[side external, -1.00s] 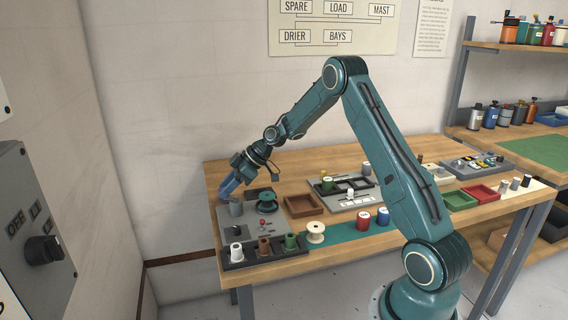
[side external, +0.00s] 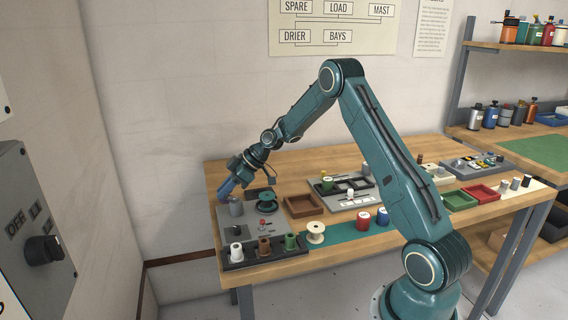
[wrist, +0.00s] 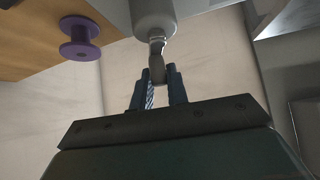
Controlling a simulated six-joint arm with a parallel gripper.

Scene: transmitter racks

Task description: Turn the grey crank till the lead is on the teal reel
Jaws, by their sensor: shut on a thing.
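In the side external view my gripper (side external: 228,187) is at the far left end of the bench, with its blue fingers beside the grey cylinder of the crank (side external: 236,207). In the wrist view my gripper (wrist: 158,76) is shut on the grey end piece of the crank (wrist: 155,16), below its cylinder. The fingers partly cover the held piece. I cannot make out the lead in either view.
A purple reel (wrist: 80,38) shows in the wrist view. A dark tray (side external: 240,258) with white, brown and green spools lies at the front. A cream spool (side external: 316,232) and a brown tray (side external: 299,207) are to the right. The wall stands close left.

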